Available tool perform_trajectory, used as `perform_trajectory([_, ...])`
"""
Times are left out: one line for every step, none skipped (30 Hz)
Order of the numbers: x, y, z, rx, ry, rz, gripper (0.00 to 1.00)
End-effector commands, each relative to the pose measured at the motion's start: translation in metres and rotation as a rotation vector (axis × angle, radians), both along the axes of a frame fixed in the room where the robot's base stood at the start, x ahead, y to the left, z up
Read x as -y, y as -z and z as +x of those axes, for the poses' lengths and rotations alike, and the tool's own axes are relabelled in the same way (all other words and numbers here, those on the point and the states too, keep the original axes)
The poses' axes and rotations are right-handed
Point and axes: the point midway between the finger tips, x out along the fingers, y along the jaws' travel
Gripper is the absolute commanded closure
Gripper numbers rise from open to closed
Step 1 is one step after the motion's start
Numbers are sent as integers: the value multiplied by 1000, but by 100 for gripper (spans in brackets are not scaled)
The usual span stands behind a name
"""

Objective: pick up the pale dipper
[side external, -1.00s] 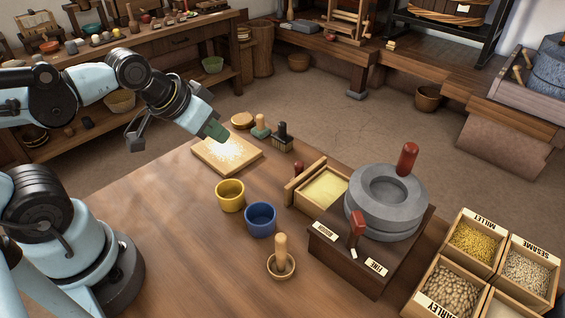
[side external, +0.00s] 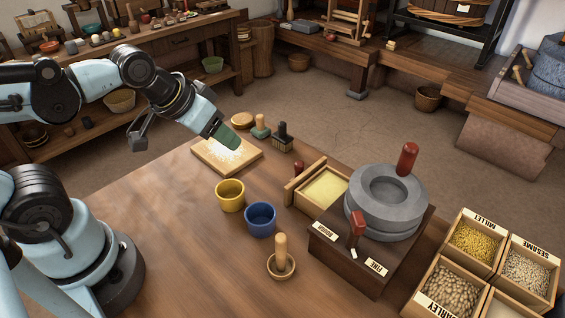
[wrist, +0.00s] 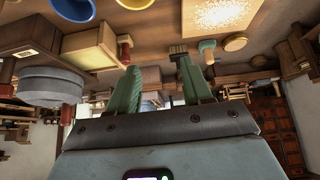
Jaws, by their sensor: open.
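The pale dipper (side external: 281,266) is a light wooden round cup with a thick upright handle. It stands on the table near the front, below the blue cup (side external: 260,219) in the side view. I cannot make it out in the wrist view. My gripper (side external: 229,141) is over the pale floured board (side external: 213,164), well apart from the dipper, toward the far side of the table. In the wrist view its two green fingers (wrist: 158,66) stand apart with nothing between them.
A yellow cup (side external: 230,196) stands beside the blue cup. A stone quern (side external: 410,205) on a dark box, with an open drawer (side external: 297,192), stands right of the dipper. A brush (side external: 283,139) and a green-based stamp (side external: 261,129) sit behind the board. The table left of the dipper is clear.

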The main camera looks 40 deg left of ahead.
Motion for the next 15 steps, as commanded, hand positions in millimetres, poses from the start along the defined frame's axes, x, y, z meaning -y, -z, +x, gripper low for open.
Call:
perform_trajectory([12, -2, 2, -28, 9, -18, 50])
perform_trajectory([20, -3, 2, -51, 11, -33, 50])
perform_trajectory([33, -5, 2, -90, 12, -55, 50])
perform_trajectory([44, -6, 2, -123, 11, -70, 50])
perform_trajectory([56, -8, 1, -159, 11, -84, 50])
perform_trajectory([73, -9, -1, -211, 6, -99, 50])
perform_trajectory([86, -10, -3, -250, 1, -108, 50])
perform_trajectory([99, -11, -6, -289, -5, -113, 50])
perform_trajectory([115, -12, -10, -339, -16, -114, 50])
perform_trajectory([127, -13, -14, -375, -24, -112, 50])
perform_trajectory([138, -13, -17, -408, -35, -108, 50])
perform_trajectory([151, -14, -23, -447, -47, -100, 50])
perform_trajectory([160, -14, -27, -474, -58, -92, 50])
perform_trajectory([169, -15, -31, -497, -68, -82, 50])
perform_trajectory([178, -15, -36, -525, -81, -71, 50])
